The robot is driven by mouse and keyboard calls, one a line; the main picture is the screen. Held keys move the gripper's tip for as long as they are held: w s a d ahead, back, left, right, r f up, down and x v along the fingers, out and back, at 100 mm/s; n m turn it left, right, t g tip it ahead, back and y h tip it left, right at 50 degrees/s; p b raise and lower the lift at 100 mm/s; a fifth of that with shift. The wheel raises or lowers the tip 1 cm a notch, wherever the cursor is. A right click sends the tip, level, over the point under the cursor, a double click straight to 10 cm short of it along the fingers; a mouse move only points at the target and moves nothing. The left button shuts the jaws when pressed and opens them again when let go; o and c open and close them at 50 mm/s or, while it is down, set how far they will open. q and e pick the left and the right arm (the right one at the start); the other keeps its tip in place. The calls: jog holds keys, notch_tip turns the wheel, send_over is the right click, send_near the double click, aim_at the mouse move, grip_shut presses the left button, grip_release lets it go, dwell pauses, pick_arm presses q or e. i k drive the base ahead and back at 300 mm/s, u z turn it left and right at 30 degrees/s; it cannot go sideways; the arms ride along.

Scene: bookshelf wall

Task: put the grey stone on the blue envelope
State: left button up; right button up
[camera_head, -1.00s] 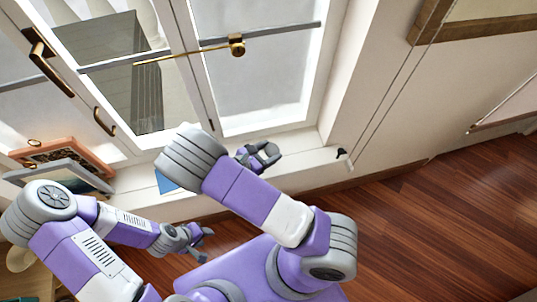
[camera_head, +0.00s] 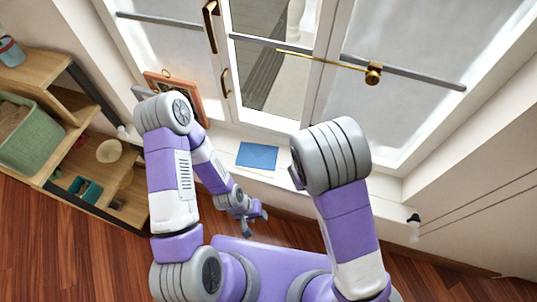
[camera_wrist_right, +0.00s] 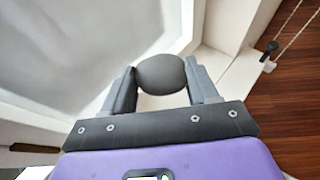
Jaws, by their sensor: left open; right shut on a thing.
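The blue envelope (camera_head: 257,156) lies flat on the white window sill in the head view, left of my right arm. The grey stone (camera_wrist_right: 161,74) is smooth and rounded, and shows in the right wrist view. My right gripper (camera_wrist_right: 162,80) is shut on the stone, one finger on each side of it. In the head view my right arm hides this gripper and the stone. My left gripper (camera_head: 252,218) is open and empty, in front of the sill and below the envelope in the picture.
A framed picture (camera_head: 185,92) leans at the sill's left end by the window. A wooden shelf (camera_head: 70,135) with a green basket (camera_head: 32,133) and a bowl (camera_head: 109,151) stands at left. A small dark-topped object (camera_head: 413,226) is at right.

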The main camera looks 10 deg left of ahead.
aim_at(257, 156)
jog(key=z, duration=1.7)
jog(key=k, duration=0.95)
jog(key=u, duration=1.4)
jog(key=i, duration=0.5)
jog(key=u, duration=0.05)
